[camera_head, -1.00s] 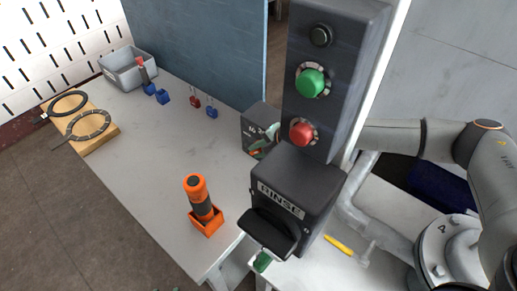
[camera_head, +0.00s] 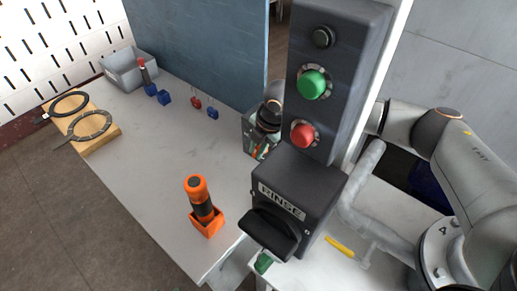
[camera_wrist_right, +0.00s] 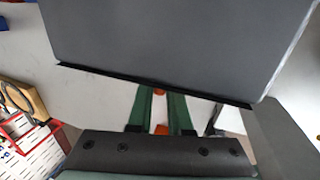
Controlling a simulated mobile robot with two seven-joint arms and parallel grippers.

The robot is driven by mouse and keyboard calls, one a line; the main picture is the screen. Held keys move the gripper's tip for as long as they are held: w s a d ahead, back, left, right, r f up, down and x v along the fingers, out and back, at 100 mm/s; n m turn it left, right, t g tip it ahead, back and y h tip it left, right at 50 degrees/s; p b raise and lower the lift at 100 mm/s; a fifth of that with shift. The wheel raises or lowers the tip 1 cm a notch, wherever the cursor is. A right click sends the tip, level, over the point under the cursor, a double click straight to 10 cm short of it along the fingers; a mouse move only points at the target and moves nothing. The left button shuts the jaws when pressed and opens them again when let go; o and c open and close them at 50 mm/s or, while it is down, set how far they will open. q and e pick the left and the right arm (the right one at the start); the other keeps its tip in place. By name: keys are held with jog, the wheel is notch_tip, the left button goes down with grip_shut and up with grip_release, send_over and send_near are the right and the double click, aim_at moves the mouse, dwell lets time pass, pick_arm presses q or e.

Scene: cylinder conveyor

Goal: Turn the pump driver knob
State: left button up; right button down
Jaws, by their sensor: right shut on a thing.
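The dark RINSE box (camera_head: 294,190) with a black bar-shaped knob (camera_head: 270,233) stands right of centre. An orange-and-black driver (camera_head: 198,195) stands upright in an orange holder (camera_head: 207,226) on the table. I cannot tell which of these the pump driver knob is. My right gripper (camera_head: 261,149) is behind the panel's left edge, partly hidden and apart from the RINSE knob. The wrist view shows its green fingers (camera_wrist_right: 162,112) almost closed, with small orange parts (camera_wrist_right: 160,129) between them; the contact is unclear. My left gripper is not identifiable.
A dark panel (camera_head: 335,75) with green (camera_head: 313,84) and red (camera_head: 303,135) buttons blocks the view of my right arm. A grey bin (camera_head: 128,68), blue and red pieces, and a wooden board (camera_head: 88,135) with rings lie on the table. Its middle is clear.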

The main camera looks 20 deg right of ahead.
jog(key=shift+w+a+g+h, duration=0.15)
jog(key=shift+g+h, duration=0.45)
jog(key=shift+g, duration=0.3)
jog(key=c, duration=0.8)
grip_release()
jog(key=shift+c, duration=0.2)
notch_tip(320, 180, up, 12)
jog(key=b, duration=0.1)
jog(key=shift+s+d+r, duration=0.25)
jog(key=shift+s+d, duration=0.1)
jog(key=shift+s, duration=0.05)
